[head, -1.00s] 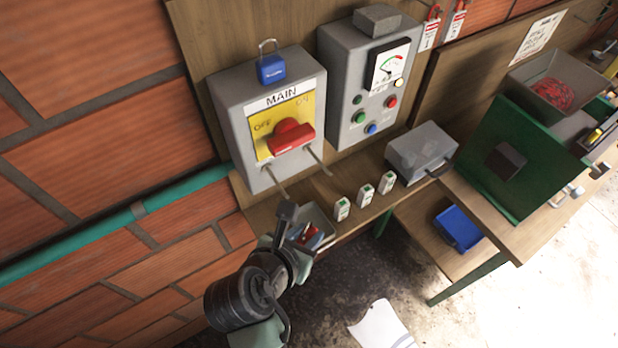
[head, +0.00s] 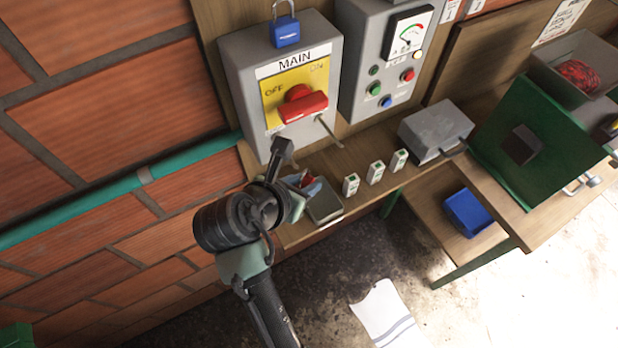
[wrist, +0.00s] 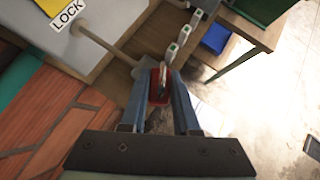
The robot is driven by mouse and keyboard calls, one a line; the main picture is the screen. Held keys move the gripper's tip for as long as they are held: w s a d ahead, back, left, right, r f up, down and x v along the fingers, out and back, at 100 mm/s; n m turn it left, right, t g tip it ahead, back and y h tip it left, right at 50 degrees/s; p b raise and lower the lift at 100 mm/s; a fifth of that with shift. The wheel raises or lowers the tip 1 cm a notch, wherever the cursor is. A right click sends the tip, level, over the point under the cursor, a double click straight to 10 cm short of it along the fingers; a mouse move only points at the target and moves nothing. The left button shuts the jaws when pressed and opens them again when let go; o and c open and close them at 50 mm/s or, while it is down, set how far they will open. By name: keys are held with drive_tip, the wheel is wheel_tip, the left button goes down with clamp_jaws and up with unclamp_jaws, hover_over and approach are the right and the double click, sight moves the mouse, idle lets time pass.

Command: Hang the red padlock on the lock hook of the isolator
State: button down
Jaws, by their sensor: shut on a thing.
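The isolator (head: 245,75) is a grey wall box marked MAIN with a red rotary handle (head: 303,105) on a yellow plate. Two thin rods stick out near its bottom; the right one (head: 328,130) is in clear view. In the wrist view a rod (wrist: 108,48) beside a LOCK label (wrist: 68,14) ends just up and left of my fingers. My gripper (wrist: 160,92) is shut on the red padlock (wrist: 157,97), its metal shackle pointing away from the palm. In the head view the padlock (head: 307,181) shows small below the isolator, apart from the rods and partly hidden by my gripper.
A blue padlock (head: 286,32) sits on top of the isolator. A small grey tray (head: 326,208) stands on the shelf close to my gripper. Several white packs (head: 351,186) and a grey box (head: 432,132) stand to the right. A green pipe (head: 90,195) runs along the brick wall.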

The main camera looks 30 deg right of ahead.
drive_tip(key=w, duration=0.2)
drive_tip(key=w+f+b, duration=0.1)
drive_tip(key=w, duration=0.1)
drive_tip(key=shift+w, duration=0.1)
idle(0.4)
drive_tip(key=shift+w+a+f, duration=0.1)
idle(0.3)
idle(0.4)
drive_tip(key=c, duration=0.6)
unclamp_jaws()
drive_tip(key=b+v, duration=0.3)
drive_tip(key=v, duration=1)
